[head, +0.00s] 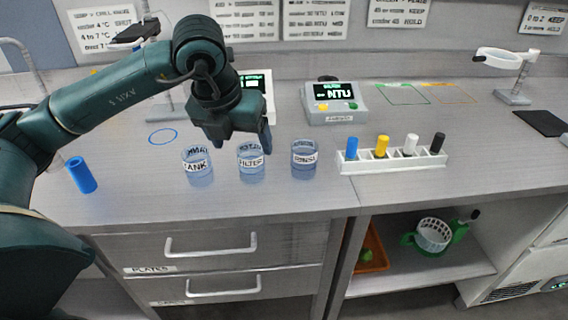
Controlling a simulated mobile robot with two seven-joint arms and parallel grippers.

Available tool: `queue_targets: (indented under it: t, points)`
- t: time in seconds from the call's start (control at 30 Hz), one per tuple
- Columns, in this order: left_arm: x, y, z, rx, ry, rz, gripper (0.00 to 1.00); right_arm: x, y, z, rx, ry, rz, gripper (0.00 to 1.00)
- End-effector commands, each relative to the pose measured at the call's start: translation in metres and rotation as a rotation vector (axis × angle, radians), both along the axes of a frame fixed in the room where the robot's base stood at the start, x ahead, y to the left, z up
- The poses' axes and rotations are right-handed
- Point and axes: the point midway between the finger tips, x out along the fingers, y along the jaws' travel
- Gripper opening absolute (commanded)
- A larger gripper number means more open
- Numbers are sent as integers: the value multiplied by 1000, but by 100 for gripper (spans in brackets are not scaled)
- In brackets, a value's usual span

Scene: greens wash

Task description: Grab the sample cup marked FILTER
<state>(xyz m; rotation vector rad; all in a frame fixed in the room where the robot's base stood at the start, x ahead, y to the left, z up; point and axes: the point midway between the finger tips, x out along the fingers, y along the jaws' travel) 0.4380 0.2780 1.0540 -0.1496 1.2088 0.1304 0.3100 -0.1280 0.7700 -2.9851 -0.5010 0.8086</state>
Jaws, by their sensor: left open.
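The sample cup marked FILTER (251,164) is a clear cup with bluish contents and a white label. It stands upright on the counter (310,205), in the middle of a row of three. The cup marked TANK (198,170) is to its left and the cup marked RINSE (304,161) to its right. My left gripper (245,147) is open, pointing down just above and behind the FILTER cup, close to its rim. I cannot tell whether it touches the cup. My right gripper is not in view.
A white rack (392,162) with blue, yellow, white and black capped items stands right of the cups. An NTU meter (336,103) stands behind. The counter in front of the cups is clear.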

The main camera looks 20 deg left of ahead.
Motion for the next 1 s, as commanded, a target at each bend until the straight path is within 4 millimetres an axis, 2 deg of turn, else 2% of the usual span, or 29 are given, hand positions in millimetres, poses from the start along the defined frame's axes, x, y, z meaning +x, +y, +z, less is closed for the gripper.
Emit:
queue_targets:
  t: [0.03, 0.17, 0.5, 0.77, 1.0]
  points:
    - [1, 10, 4, 30, -15, 32, 77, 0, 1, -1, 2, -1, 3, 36]
    - [5, 19, 0, 58, -26, 63, 77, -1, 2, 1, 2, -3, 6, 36]
    - [27, 23, -55, 54, -24, 58, 77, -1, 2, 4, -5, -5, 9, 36]
    - [37, 24, -72, 53, -25, 57, 77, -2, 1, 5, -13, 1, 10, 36]
    - [53, 26, -103, 53, -24, 57, 77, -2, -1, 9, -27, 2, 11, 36]
